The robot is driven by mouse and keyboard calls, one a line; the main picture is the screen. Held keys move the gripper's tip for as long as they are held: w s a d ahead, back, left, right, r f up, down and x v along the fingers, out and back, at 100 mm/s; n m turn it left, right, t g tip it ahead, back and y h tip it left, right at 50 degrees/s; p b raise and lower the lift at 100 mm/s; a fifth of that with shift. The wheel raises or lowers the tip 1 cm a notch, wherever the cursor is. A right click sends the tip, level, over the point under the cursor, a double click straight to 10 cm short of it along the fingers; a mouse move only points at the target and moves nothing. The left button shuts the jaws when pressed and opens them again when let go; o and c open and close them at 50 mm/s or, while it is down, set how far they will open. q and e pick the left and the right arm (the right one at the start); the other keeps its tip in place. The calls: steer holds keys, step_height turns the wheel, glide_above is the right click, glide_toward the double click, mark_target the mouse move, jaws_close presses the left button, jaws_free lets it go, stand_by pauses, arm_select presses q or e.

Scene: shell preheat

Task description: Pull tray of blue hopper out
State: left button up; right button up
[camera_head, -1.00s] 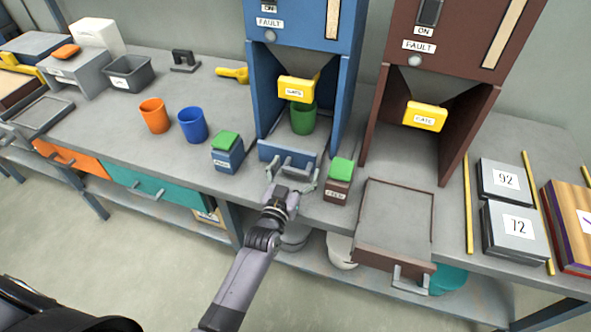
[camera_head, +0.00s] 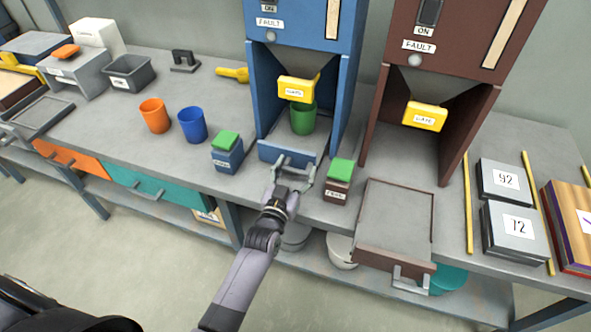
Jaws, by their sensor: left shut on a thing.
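The blue hopper (camera_head: 299,30) stands at the back of the bench, with a yellow gate (camera_head: 297,89) above its bay. Its tray (camera_head: 284,153) sits low in the bay, its blue front at the bay's mouth. A green cup (camera_head: 303,119) stands inside the bay. My left gripper (camera_head: 293,172) is at the tray's front, shut on the grey tray handle (camera_head: 290,164). The fingers partly cover the handle. My right gripper is not in view.
A blue box with green top (camera_head: 227,152) and a brown one (camera_head: 338,182) flank the gripper closely. The brown hopper's tray (camera_head: 392,230) is pulled out at right. Orange (camera_head: 154,115) and blue (camera_head: 192,125) cups stand left.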

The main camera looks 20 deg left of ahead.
arm_select(q)
steer(key=shift+s, duration=0.35)
steer(key=shift+c, duration=0.2)
steer(key=s+p, duration=0.2)
steer(key=s, duration=0.2)
steer(key=s+p, duration=0.2)
steer(key=s, duration=0.2)
steer(key=shift+s+a+r, duration=0.1)
steer(key=shift+a+r, duration=0.05)
steer(key=shift+r, duration=0.05)
steer(key=s+p, duration=0.4)
steer(key=s, duration=0.9)
steer(key=shift+s+a+f, duration=0.15)
steer(key=shift+a+f, duration=0.05)
steer(key=shift+f, duration=0.05)
steer(key=o, duration=1.7)
steer(key=shift+s+r, duration=0.1)
steer(key=shift+s, duration=0.15)
steer(key=shift+c, duration=0.2)
steer(key=shift+w, duration=0.15)
